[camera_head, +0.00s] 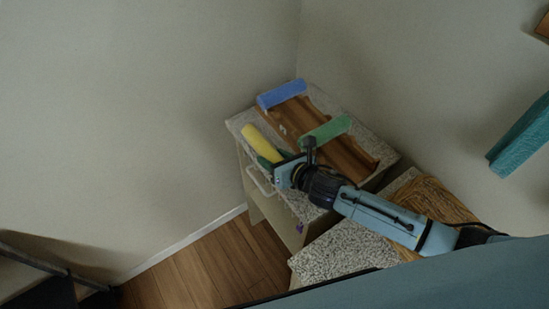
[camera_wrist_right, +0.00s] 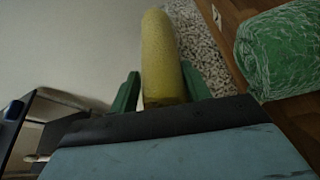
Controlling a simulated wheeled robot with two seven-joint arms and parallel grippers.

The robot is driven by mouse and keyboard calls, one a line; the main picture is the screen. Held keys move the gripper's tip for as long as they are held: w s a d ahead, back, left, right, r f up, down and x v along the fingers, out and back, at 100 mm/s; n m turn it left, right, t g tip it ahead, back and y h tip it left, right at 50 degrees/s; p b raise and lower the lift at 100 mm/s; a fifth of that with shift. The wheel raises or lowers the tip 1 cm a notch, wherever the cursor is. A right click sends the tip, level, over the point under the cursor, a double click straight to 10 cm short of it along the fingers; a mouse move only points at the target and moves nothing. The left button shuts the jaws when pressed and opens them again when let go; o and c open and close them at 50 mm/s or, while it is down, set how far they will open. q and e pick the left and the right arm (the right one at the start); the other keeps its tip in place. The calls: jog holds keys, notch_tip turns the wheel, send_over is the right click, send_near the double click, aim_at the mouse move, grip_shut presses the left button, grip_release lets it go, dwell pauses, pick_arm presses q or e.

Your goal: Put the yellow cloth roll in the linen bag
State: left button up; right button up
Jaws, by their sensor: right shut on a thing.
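The yellow cloth roll (camera_head: 261,142) is in my right gripper (camera_head: 274,160), near the left front edge of the speckled counter. In the right wrist view the yellow roll (camera_wrist_right: 161,55) points away from me between the green fingers of the right gripper (camera_wrist_right: 162,92), which are shut on it. Whether the roll touches the counter is unclear. I see nothing that is clearly a linen bag. My left gripper is not in view.
A wooden tray (camera_head: 345,151) on the speckled counter (camera_head: 237,122) bears a blue roll (camera_head: 282,94) and a green roll (camera_head: 327,130). A woven tan thing (camera_head: 440,201) lies on the nearer counter (camera_head: 335,252). A teal towel (camera_head: 522,135) is at right. Wooden floor (camera_head: 205,269) shows at lower left.

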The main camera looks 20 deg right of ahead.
jog(key=shift+f, duration=0.1)
jog(key=o, duration=1)
jog(key=shift+c, duration=0.2)
jog(key=shift+r, duration=0.2)
